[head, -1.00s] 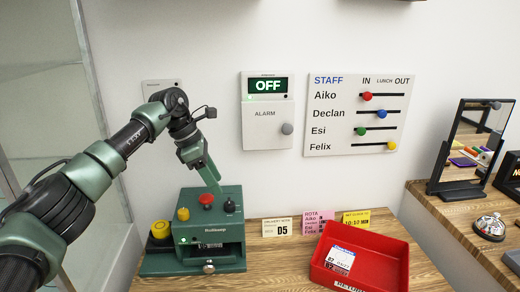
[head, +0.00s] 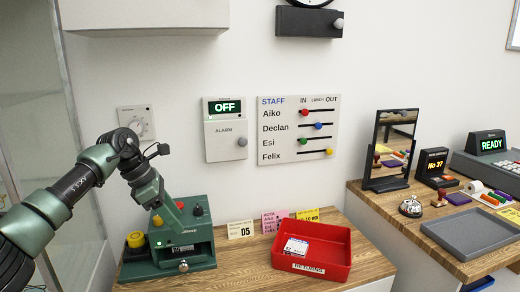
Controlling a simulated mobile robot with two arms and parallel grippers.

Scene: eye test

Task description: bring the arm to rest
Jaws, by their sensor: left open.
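My left arm comes in from the left. Its green gripper (head: 177,226) points down and to the right, in front of the upper face of the green machine (head: 198,250). It is open, with nothing seen between its fingers; the fingertips are small, and I cannot tell whether they touch the machine. A yellow knob (head: 157,221) and a black knob (head: 197,210) show on the machine beside the gripper. My right gripper is not in view.
A red tray (head: 335,262) with a white card (head: 296,247) stands right of the machine. Several small cards lean behind. An alarm box (head: 224,140) and staff board (head: 298,130) hang on the wall. A mirror (head: 390,150) and grey tray (head: 470,235) stand on the right counter.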

